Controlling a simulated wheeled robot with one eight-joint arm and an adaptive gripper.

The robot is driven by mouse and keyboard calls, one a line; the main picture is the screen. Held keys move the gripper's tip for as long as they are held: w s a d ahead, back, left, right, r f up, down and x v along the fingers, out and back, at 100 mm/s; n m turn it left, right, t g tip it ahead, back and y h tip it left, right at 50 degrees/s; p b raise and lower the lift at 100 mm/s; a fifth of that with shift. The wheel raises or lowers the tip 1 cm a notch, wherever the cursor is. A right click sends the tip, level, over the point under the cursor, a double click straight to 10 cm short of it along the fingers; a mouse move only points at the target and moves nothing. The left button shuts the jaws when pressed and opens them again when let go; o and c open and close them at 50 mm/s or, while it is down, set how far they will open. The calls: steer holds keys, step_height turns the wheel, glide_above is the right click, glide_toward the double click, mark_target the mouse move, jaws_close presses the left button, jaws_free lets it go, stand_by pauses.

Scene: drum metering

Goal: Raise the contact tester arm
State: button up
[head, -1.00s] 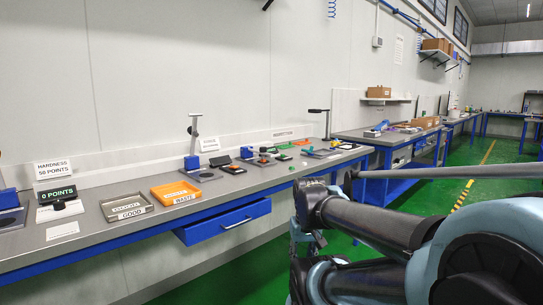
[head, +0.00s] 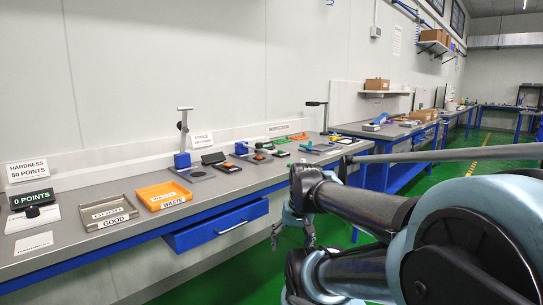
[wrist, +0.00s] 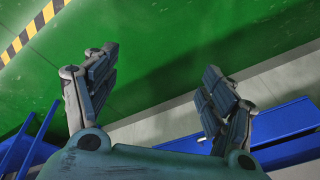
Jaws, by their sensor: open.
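A stand with a blue base (head: 182,160) and an upright grey post topped by a short grey arm (head: 185,108) stands at the back of the bench in the head view. A dark round plate lies in front of it. A second, dark stand (head: 325,116) with a flat top arm is farther along the bench. No readable label shows which one is the contact tester. My gripper (head: 292,234) is open and empty, right of the bench front and apart from both stands. In the wrist view, my gripper (wrist: 157,72) points over the green floor, its fingers spread.
The bench (head: 75,236) carries a grey GOOD tray (head: 108,226), an orange WASTE tray (head: 163,190), a 0 POINTS display (head: 31,195) and several small items. A blue drawer (head: 218,228) hangs under its front edge. Green floor is open to the right.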

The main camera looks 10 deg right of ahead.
steer(key=w+a+r+m+t+y, duration=0.1)
steer(key=w+a+r+m+y, duration=0.15)
steer(key=w, duration=0.35)
steer(key=w+a+r+m+t+y, duration=0.1)
steer(key=w+a+r+m+y, duration=0.15)
steer(key=w+m, duration=0.2)
steer(key=m+t+y, duration=0.5)
steer(key=m+t, duration=0.5)
steer(key=m, duration=1)
glide_toward(272, 152)
steer(key=x, duration=1)
steer(key=shift+w+a+f, duration=0.1)
steer(key=shift+w+a, duration=0.05)
steer(key=shift+w, duration=0.2)
steer(key=shift+c, duration=0.3)
